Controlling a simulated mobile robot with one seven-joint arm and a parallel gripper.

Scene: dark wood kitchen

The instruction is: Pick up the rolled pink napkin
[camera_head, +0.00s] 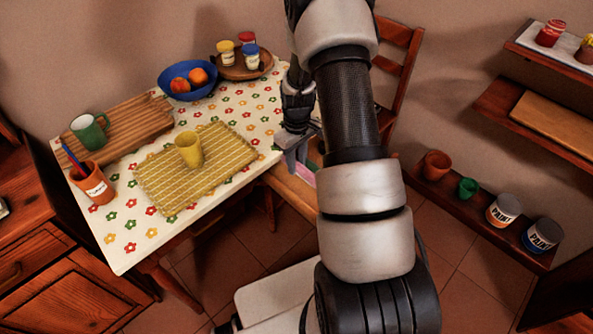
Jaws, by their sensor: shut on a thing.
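The rolled pink napkin (305,174) shows as a small pink strip near the right edge of the table, beside my arm. Much of it is hidden behind my arm and fingers. My gripper (294,158) points down at the table's right edge and is shut on the napkin. I cannot tell whether the napkin touches anything below it.
The flowered table (122,240) holds a yellow cup (189,150) on a woven mat (160,193), a blue bowl (177,91) of fruit, a green mug (89,133) and a pen pot (96,187). A chair (397,58) stands behind my arm. A low shelf (462,222) holds pots and paint cans at right.

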